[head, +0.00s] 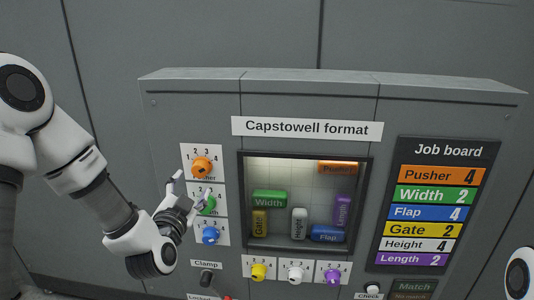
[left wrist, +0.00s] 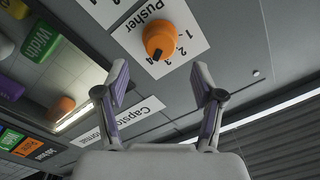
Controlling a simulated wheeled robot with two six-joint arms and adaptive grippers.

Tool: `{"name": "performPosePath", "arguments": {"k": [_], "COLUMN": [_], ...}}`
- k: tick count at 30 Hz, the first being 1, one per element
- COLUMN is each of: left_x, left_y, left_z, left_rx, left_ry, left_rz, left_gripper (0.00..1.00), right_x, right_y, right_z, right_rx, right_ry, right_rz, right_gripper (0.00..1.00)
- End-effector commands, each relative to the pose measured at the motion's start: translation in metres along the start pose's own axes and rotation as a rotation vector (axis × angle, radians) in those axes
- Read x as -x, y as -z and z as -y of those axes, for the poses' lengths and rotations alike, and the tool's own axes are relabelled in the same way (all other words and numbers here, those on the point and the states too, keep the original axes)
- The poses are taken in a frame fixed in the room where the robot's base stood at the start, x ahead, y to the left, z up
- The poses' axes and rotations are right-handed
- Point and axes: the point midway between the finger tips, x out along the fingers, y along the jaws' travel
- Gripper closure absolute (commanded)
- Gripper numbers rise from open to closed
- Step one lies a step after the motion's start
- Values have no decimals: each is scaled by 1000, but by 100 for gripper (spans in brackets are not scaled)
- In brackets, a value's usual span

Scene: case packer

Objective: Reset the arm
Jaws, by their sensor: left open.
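My left gripper (head: 189,184) is open and empty in front of the left column of knobs. The orange Pusher knob (head: 202,167) is just above it, and the gripper partly covers the green knob (head: 207,206). The blue knob (head: 211,235) is below. In the left wrist view, the open fingers (left wrist: 159,84) are apart, with the orange Pusher knob (left wrist: 158,39) beyond their tips, not between them. Its dark pointer seems to face the 4. My right gripper is out of view.
The panel has a lit window (head: 274,176) with coloured blocks and a job board (head: 440,154) to the right. Yellow (head: 258,271), white (head: 295,272) and purple (head: 332,275) knobs line the bottom. The Clamp switch (head: 206,279) sits below the left knobs. Space before the window is clear.

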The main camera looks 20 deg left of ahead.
Motion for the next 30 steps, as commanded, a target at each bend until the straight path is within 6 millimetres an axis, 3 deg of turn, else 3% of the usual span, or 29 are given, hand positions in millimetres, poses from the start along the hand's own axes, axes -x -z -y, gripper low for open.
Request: {"name": "performPosePath", "arguments": {"k": [2,5,8,11,15,17,21,24,25,27,30], "left_x": [0,2,10,33,88,120,213,283,299,320,334], "left_y": [-2,-20,-60,-114,-191,-222,-288,-318,-320,-323,-326], "left_z": [-1,-18,-63,-128,-214,-246,-305,-323,-322,-318,-315], "left_rx": [-1,-16,-74,-160,-187,-163,-55,74,131,251,341], "left_ry": [-2,-29,-112,-251,-495,-599,-806,-873,-860,-796,-725], "left_rz": [2,30,87,167,334,430,733,1032,1132,1312,1434], "left_gripper": [32,32,32,32,32,32,32,32,32,32,32], "right_x": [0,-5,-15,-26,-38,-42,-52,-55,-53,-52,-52], "right_y": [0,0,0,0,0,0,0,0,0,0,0], "right_z": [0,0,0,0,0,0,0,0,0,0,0], "right_rx": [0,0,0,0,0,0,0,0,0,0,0], "right_ry": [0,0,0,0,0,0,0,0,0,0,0], "right_rz": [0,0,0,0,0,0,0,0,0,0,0], "right_gripper": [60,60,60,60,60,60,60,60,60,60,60]}}
